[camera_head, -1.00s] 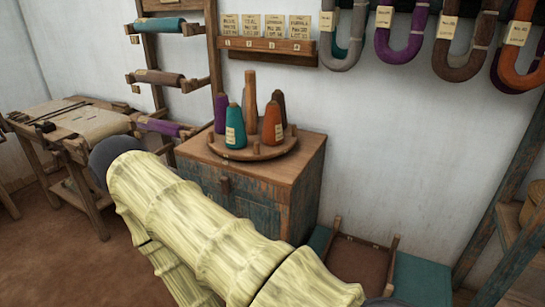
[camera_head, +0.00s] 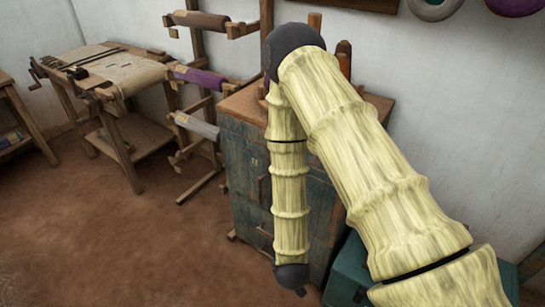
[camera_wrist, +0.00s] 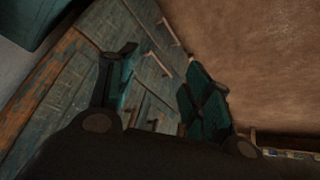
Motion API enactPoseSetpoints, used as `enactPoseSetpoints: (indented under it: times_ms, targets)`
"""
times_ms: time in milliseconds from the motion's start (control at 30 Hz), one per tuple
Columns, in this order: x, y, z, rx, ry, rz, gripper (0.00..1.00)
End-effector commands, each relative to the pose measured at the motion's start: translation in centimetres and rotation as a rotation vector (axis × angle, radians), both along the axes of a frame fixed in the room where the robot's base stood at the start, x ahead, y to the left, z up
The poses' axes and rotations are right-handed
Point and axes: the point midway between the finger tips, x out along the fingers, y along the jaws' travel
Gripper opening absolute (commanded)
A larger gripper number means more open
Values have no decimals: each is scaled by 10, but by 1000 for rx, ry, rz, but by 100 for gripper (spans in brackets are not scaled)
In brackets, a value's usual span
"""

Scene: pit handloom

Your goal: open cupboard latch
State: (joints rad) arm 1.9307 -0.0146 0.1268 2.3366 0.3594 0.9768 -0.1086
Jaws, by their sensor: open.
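The cupboard (camera_head: 243,165) is a worn teal plank chest with a brown wooden top, standing against the wall. My arm crosses in front of it and hides much of its front, and I cannot make out the latch in the head view. In the wrist view the cupboard's planks (camera_wrist: 60,98) appear tilted behind my gripper (camera_wrist: 160,68). Its two fingers are apart with nothing between them. Two small pale bar-like fittings, one upper (camera_wrist: 167,31) and one lower (camera_wrist: 158,64), show on the front beyond the fingers. I cannot tell which is the latch.
A teal box (camera_head: 345,272) stands right of the cupboard, close to my arm. A wooden rack with yarn rollers (camera_head: 203,78) stands to its left, and a work table (camera_head: 120,80) further left. The brown floor (camera_head: 120,240) in front is clear.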

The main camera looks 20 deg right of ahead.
Motion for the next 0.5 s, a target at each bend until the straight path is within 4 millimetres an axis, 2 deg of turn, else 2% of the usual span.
enactPoseSetpoints:
  times_ms: [33,100,200,333,400,500]
  targets:
    - [36,3,1,-26,-98,-30,50]
    - [79,7,22,-72,-225,-79,50]
    - [130,15,60,-138,-394,-151,50]
    - [177,25,116,-228,-592,-263,50]
    - [193,32,148,-276,-684,-330,50]
    - [204,41,189,-340,-790,-423,50]
